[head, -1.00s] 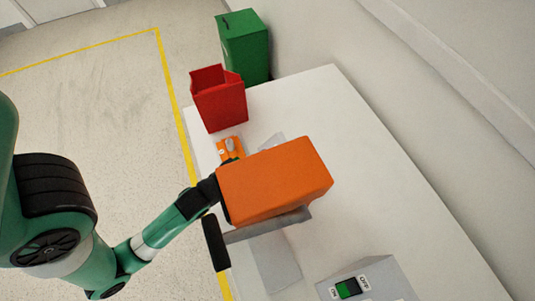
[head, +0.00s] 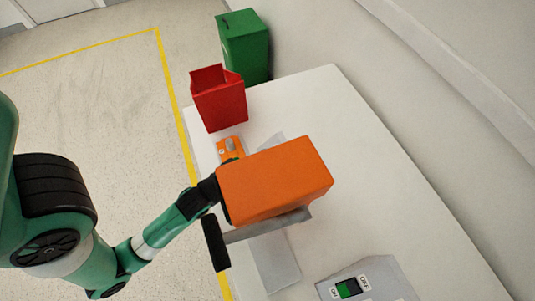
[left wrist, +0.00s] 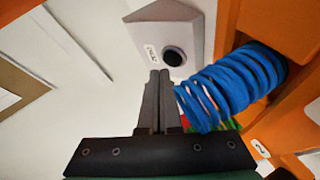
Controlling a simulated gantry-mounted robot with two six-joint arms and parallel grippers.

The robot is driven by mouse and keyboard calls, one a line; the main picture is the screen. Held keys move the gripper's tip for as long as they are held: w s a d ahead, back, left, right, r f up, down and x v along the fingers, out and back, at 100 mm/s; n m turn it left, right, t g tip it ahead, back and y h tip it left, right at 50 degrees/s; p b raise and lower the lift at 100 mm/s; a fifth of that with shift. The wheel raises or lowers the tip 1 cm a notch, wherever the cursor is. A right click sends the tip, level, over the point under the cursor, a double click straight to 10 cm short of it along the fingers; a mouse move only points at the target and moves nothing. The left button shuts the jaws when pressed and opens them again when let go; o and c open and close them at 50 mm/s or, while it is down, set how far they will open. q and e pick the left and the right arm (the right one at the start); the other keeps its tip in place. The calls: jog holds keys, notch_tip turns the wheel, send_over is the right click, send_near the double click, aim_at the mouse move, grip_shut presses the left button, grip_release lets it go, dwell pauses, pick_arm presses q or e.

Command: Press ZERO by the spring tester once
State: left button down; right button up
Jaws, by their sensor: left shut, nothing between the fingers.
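The spring tester is a large orange block (head: 275,180) on the table in the head view. In the left wrist view its blue coil spring (left wrist: 235,85) and orange frame (left wrist: 284,25) are at the right. Left of the spring is a pale sloped box (left wrist: 165,32) with a round black button (left wrist: 174,56) and a small, blurred label that seems to read ZERO. My left gripper (left wrist: 159,73) is shut and empty. Its tips lie just below the button in that picture; I cannot tell whether they touch it. In the head view the orange block hides the gripper. My right gripper is not in view.
A black-ended grey bar (head: 214,243) juts out at the tester's lower left. A grey box with a green switch (head: 348,288) stands at the table's front. A small orange device (head: 228,150), a red bin (head: 219,101) and a green bin (head: 246,45) lie beyond. The table's right side is clear.

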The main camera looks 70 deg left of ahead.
pick_arm(q)
jog(key=shift+w+f, duration=0.25)
jog(key=shift+w+f+b, duration=0.2)
jog(key=shift+f+b, duration=0.15)
jog(key=shift+b, duration=0.15)
dwell(0.5)
dwell(0.3)
jog(key=shift+s+r+p, duration=0.5)
jog(key=shift+r+p, duration=0.15)
jog(key=shift+p, duration=0.15)
jog(key=shift+r, duration=0.1)
jog(key=shift+s+r+p, duration=0.2)
jog(key=shift+r+p, duration=0.1)
jog(key=shift+p, duration=0.15)
jog(key=s+r+p, duration=0.2)
jog(key=r+p, duration=0.1)
jog(key=p, duration=0.1)
jog(key=shift+s, duration=0.3)
jog(key=shift+s+r, duration=0.1)
